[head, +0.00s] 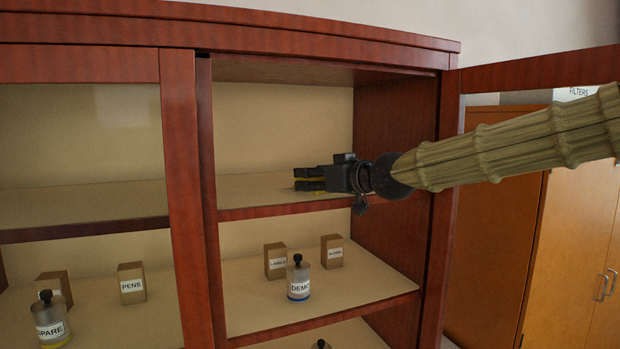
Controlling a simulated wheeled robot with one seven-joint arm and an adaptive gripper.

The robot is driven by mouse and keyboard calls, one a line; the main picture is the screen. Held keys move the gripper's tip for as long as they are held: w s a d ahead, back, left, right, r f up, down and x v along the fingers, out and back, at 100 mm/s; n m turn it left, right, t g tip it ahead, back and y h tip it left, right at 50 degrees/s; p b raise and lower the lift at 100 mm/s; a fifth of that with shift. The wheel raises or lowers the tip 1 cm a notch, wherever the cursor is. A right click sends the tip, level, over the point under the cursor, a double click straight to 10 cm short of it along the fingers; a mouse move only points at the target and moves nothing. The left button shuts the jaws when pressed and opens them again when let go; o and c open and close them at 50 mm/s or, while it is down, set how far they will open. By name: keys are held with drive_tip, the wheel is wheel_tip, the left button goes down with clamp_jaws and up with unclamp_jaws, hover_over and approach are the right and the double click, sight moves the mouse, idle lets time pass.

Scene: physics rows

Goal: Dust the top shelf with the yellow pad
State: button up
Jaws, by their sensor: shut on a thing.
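My gripper (310,179) is inside the right bay of the red-brown cabinet, just above the top shelf (250,190). Its two dark fingers point left. A thin yellow strip of the pad (309,178) shows between and beneath the fingers, and the gripper is shut on it. Most of the pad is hidden by the fingers. The pad is at or very near the shelf surface; I cannot tell whether it touches. The rest of the top shelf in this bay looks bare.
The cabinet's right door (545,72) stands open, with my arm reaching in below its top rail. A post (188,190) divides the bays. The lower shelf holds a DEMO jar (298,279), a LABELS box (275,261) and another small box (332,251). The left bay holds a PENS box (131,283) and SPARE jar (51,320).

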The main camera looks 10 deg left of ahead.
sight(279, 194)
drive_tip(key=shift+w+d, duration=0.6)
drive_tip(key=shift+d, duration=0.3)
drive_tip(key=shift+w+d, duration=0.6)
drive_tip(key=shift+d, duration=0.35)
drive_tip(key=shift+w+d, duration=0.6)
drive_tip(key=shift+d, duration=0.3)
drive_tip(key=shift+w+d, duration=0.75)
drive_tip(key=shift+d, duration=0.3)
drive_tip(key=shift+w+d, duration=0.7)
drive_tip(key=shift+d, duration=0.3)
drive_tip(key=shift+s+a+b, duration=0.6)
drive_tip(key=shift+a, duration=0.25)
drive_tip(key=shift+s+a+b, duration=0.55)
drive_tip(key=shift+a+b, duration=0.05)
drive_tip(key=shift+a, duration=0.25)
drive_tip(key=shift+s+a+f+b, duration=0.1)
drive_tip(key=shift+s+a+b, duration=0.45)
drive_tip(key=shift+a, duration=0.25)
drive_tip(key=shift+s+a+b, duration=0.45)
drive_tip(key=shift+s+a, duration=0.15)
drive_tip(key=shift+a, duration=0.2)
drive_tip(key=shift+a, duration=0.1)
drive_tip(key=shift+s+a, duration=0.3)
drive_tip(key=shift+a, duration=0.1)
drive_tip(key=shift+s+a+b, duration=0.4)
drive_tip(key=shift+s+a, duration=0.05)
drive_tip(key=shift+a, duration=0.2)
drive_tip(key=shift+s+a+b, duration=0.35)
drive_tip(key=shift+s+a, duration=0.05)
drive_tip(key=shift+a, duration=0.25)
